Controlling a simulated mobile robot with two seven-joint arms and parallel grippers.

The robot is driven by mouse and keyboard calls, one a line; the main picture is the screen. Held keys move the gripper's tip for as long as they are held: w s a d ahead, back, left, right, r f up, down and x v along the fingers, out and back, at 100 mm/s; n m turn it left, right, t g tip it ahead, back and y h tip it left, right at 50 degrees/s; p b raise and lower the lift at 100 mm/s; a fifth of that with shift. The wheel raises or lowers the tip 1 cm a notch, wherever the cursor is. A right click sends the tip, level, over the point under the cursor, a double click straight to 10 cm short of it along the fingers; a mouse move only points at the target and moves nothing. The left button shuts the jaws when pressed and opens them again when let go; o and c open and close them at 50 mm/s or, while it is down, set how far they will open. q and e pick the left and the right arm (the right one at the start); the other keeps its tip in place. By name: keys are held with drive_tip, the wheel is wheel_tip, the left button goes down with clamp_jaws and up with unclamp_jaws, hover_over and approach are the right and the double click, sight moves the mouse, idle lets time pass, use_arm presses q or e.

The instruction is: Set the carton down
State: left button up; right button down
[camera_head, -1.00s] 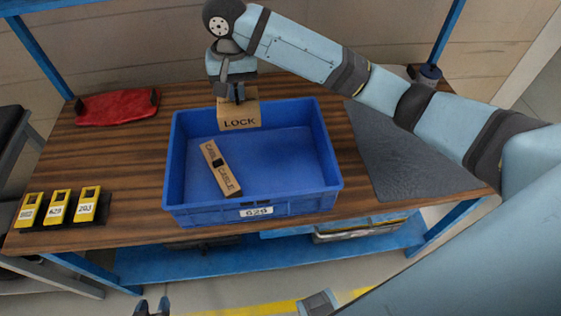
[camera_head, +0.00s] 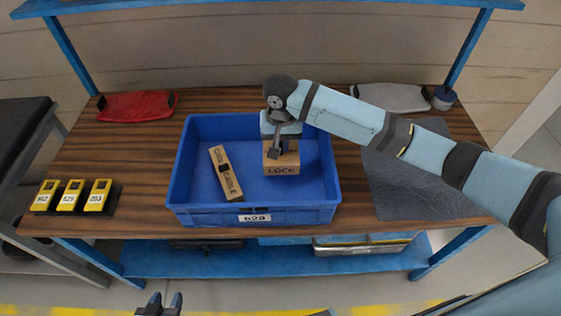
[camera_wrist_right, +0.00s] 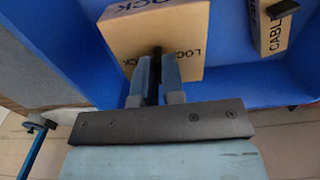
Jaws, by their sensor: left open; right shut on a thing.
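The LOCK carton (camera_head: 286,160) is a brown box held upright inside the blue crate (camera_head: 255,215), in its right half. It also shows in the right wrist view (camera_wrist_right: 185,28). My right gripper (camera_head: 283,148) is shut on its top, and the fingers also show in the right wrist view (camera_wrist_right: 155,72). I cannot tell whether its base touches the crate floor. A long CABLE carton (camera_head: 226,173) lies slanted in the crate's left half, apart from it. My left gripper (camera_head: 163,300) is open at the bottom edge, in front of the bench.
Several yellow numbered devices (camera_head: 70,196) stand at the bench's left. A dark grey mat (camera_head: 400,190) lies right of the crate. Bare wood (camera_head: 130,160) shows left of the crate.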

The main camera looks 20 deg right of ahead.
sight(281, 145)
wheel_tip(281, 145, down, 3)
drive_tip(key=shift+f, duration=0.1)
wheel_tip(281, 145, down, 4)
drive_tip(key=shift+f, duration=0.2)
drive_tip(key=c, duration=1.2)
unclamp_jaws()
drive_tip(key=shift+f, duration=0.1)
drive_tip(key=shift+c, duration=0.2)
wheel_tip(281, 145, up, 11)
drive_tip(key=shift+f, duration=0.1)
drive_tip(key=shift+r, duration=0.8)
